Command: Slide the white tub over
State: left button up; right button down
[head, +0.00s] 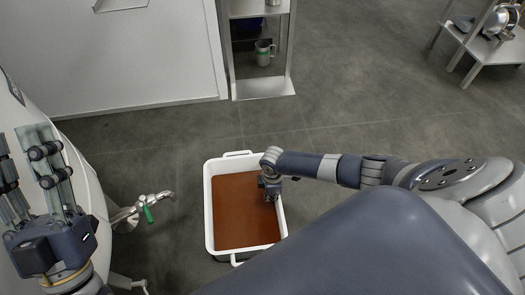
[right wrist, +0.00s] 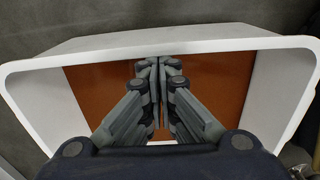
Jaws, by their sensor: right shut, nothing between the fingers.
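The white tub (head: 208,215) stands on the floor in the middle of the head view, filled with a flat reddish-brown content (head: 240,212). My right gripper (head: 271,196) is over the right side of the tub, pointing down, shut and empty. In the right wrist view the closed fingertips (right wrist: 158,68) show in front of the brown content, with the tub's white rim (right wrist: 170,38) around them. Whether they touch the tub wall or content I cannot tell. My left gripper (head: 20,140) is at the left edge, open and empty, away from the tub.
A rounded white tank (head: 75,170) stands at left, its metal tap with a green handle (head: 148,213) reaching toward the tub. A metal shelf (head: 262,88) with a mug (head: 264,52) stands behind; another rack (head: 485,45) is at top right. Floor between is clear.

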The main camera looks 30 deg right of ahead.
pick_arm(q)
jog(key=w+f+g+y+p, duration=0.1)
jog(key=w+f+g, duration=0.4)
jog(key=f, duration=0.2)
jog(key=shift+d+y+p, duration=0.2)
jog(key=shift+y+p, duration=0.1)
jog(key=shift+y, duration=0.1)
pick_arm(e)
jog(key=s+d, duration=0.3)
jog(key=d, duration=0.4)
jog(key=shift+s+d+f, duration=0.15)
jog(key=shift+s+d, duration=0.05)
jog(key=shift+s, duration=0.1)
pick_arm(q)
jog(key=shift+w, duration=0.1)
pick_arm(e)
notch_tip(320, 180, up, 12)
jog(key=shift+w+a, duration=0.3)
jog(key=shift+a, duration=0.15)
jog(key=shift+a, duration=0.1)
